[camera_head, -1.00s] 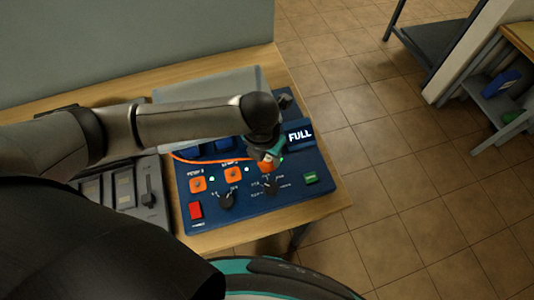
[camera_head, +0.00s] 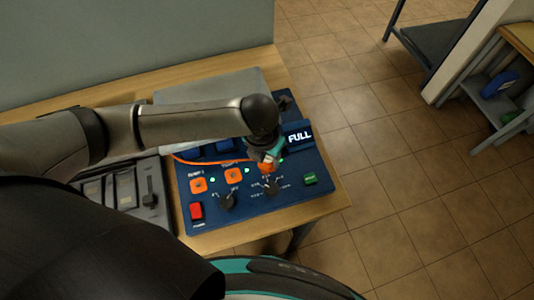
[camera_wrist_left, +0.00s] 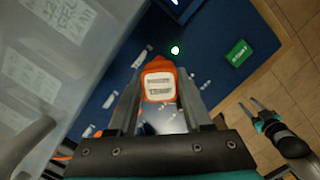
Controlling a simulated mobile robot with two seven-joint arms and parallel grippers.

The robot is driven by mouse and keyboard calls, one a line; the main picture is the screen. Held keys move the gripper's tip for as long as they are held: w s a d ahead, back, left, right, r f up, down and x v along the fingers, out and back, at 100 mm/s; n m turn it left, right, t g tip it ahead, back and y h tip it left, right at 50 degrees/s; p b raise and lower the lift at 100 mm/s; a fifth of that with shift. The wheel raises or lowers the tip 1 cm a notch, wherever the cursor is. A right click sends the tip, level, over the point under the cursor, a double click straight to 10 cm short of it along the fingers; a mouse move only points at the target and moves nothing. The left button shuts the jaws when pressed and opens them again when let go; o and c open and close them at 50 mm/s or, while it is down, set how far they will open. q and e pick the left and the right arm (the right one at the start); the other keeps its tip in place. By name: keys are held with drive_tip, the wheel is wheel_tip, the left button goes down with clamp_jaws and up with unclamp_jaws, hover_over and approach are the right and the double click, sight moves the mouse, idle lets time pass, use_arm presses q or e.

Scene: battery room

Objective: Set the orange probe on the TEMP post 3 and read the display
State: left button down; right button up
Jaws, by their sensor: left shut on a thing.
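My left gripper (camera_head: 266,164) is shut on the orange probe (camera_wrist_left: 158,84), low over the right part of the blue panel (camera_head: 245,204). In the left wrist view the probe, with its pale top, sits between the two fingers. An orange cable (camera_head: 195,159) runs left from it. TEMP post 3 is hidden below the probe and gripper; I cannot tell whether they touch. The display (camera_head: 299,136) reads "FULL". Two other orange posts (camera_head: 198,185) (camera_head: 233,175) stand to the left. My right gripper (camera_wrist_left: 254,107) shows open and empty in the left wrist view, beyond the panel's edge.
The panel carries two black knobs (camera_head: 227,200) (camera_head: 270,186), a red switch (camera_head: 196,211) and a green button (camera_head: 310,179). A grey tray (camera_head: 151,201) stands left of it and a grey case (camera_head: 190,88) behind. The wooden bench (camera_head: 333,203) ends just right of the panel.

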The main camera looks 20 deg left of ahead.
use_arm(q)
drive_tip(key=shift+p, duration=0.4)
idle(0.3)
drive_tip(key=shift+f+b, duration=0.4)
drive_tip(key=shift+f, duration=0.25)
drive_tip(key=c, duration=0.6)
unclamp_jaws()
drive_tip(key=r+p, duration=0.2)
drive_tip(key=p, duration=0.1)
drive_tip(key=r+p, duration=0.3)
drive_tip(key=s+r+p, duration=0.1)
drive_tip(key=r+p, duration=0.2)
drive_tip(key=shift+s+a+r+p, duration=0.1)
drive_tip(key=shift+p, duration=0.2)
drive_tip(key=shift+s+r+p, duration=0.15)
drive_tip(key=shift+r+p, duration=0.35)
drive_tip(key=shift+r, duration=0.2)
drive_tip(key=shift+s+r+p, duration=0.1)
drive_tip(key=shift+r+p, duration=0.4)
drive_tip(key=shift+r, duration=0.15)
